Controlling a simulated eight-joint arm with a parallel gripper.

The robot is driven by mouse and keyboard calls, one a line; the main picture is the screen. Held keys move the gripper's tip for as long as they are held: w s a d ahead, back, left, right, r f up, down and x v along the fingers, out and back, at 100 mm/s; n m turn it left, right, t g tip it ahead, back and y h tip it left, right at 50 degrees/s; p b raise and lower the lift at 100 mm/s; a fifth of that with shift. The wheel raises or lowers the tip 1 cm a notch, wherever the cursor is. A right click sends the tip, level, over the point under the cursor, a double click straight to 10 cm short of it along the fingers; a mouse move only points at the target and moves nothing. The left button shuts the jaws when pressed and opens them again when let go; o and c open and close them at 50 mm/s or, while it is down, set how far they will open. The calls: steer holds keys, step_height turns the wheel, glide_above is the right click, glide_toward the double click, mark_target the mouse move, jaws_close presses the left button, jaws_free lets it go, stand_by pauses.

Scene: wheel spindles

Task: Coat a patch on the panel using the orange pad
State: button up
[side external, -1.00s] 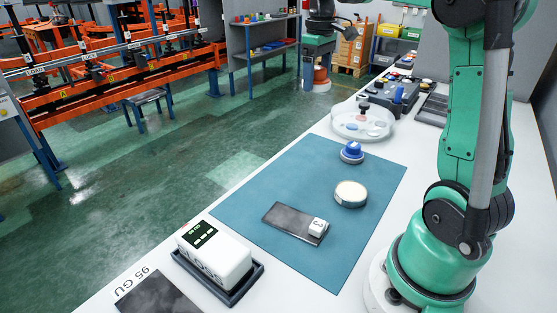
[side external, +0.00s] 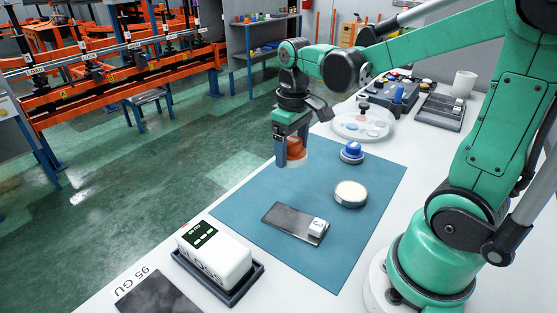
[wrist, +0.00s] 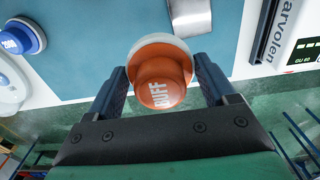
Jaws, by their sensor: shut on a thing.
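My gripper (side external: 291,140) is shut on the orange pad (side external: 295,150) and holds it above the far left part of the blue mat (side external: 345,215). In the wrist view the orange pad (wrist: 163,80) sits between the two fingers, has a pale base and reads "BUFF". The dark, flat panel (side external: 283,219) lies on the mat, nearer the camera than my gripper. A small white block (side external: 318,227) rests on its right end.
A blue-topped pad (side external: 352,150) and a round, cream-topped tin (side external: 350,191) stand on the mat. A clear round dish (side external: 345,126) is behind. A white meter (side external: 213,255) in a dark tray stands front left.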

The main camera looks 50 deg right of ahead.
mark_target(294, 212)
steer(key=shift+s+a+f, duration=0.4)
steer(key=shift+a+f, duration=0.1)
steer(key=shift+f, duration=1.05)
steer(key=shift+s+a+f, duration=0.45)
steer(key=shift+f, duration=1.05)
steer(key=shift+s+a+f, duration=0.4)
steer(key=shift+a+f, duration=0.1)
steer(key=shift+f, duration=1.05)
steer(key=shift+a+f, duration=0.45)
steer(key=shift+a, duration=0.05)
steer(key=shift+s+a+r, duration=0.1)
steer(key=shift+s+a, duration=0.05)
steer(key=shift+a, duration=1.35)
steer(key=shift+d, duration=2.05)
steer(key=a, duration=0.4)
steer(key=shift+s+r, duration=0.1)
steer(key=shift+s, duration=0.1)
steer(key=shift+w+d, duration=0.2)
steer(key=shift+d, duration=1.6)
steer(key=shift+d+r, duration=0.2)
steer(key=shift+r, duration=0.05)
step_height(294, 212, up, 7)
steer(key=shift+w, duration=0.1)
